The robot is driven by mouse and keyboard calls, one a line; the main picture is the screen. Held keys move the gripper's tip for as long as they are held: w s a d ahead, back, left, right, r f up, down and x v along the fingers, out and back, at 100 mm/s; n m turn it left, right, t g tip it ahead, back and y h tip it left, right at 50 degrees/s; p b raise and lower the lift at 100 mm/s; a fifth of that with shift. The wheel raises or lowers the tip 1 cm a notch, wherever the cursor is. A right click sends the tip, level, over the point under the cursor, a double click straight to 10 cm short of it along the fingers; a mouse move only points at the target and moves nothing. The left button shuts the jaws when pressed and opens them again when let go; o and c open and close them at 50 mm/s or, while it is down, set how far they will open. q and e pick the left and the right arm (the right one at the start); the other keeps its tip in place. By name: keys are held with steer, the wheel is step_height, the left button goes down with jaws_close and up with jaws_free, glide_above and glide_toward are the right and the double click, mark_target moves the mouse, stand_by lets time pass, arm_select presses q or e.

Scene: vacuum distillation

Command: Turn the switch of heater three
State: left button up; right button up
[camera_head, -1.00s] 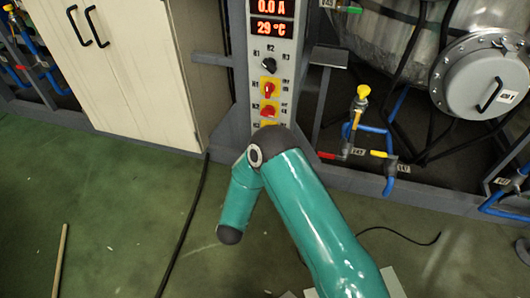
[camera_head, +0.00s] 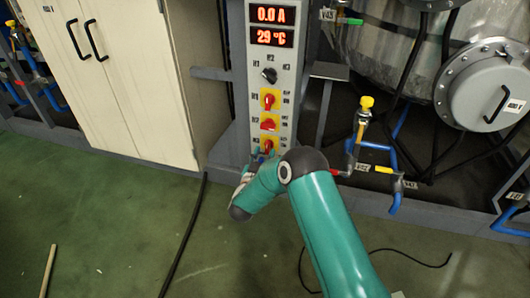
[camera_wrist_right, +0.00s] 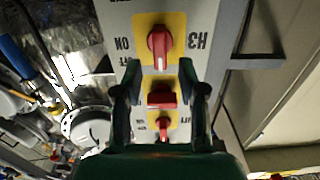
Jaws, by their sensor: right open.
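The heater three switch, a red knob on a yellow plate, is the lowest of the red switches on the grey control panel (camera_head: 284,73). In the right wrist view the switch (camera_wrist_right: 160,42) sits beside an upside-down H3 label, its handle roughly upright in the picture. My right gripper (camera_head: 266,156) is at the panel's lower end, just below that switch. In the wrist view the open fingers of this gripper (camera_wrist_right: 159,68) lie either side of the line to the knob, which appears just beyond the tips. Contact cannot be told. My left gripper is out of view.
Two more red switches, H1 (camera_head: 268,100) and H2 (camera_head: 268,124), sit above, with a black knob (camera_head: 269,75) and red displays (camera_head: 271,26) higher up. A yellow-topped valve (camera_head: 366,103) and pipes stand right of the panel. A white cabinet (camera_head: 125,80) stands left.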

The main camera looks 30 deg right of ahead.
mark_target(267, 147)
steer(key=shift+b+x, duration=0.35)
steer(key=shift+x, duration=1.5)
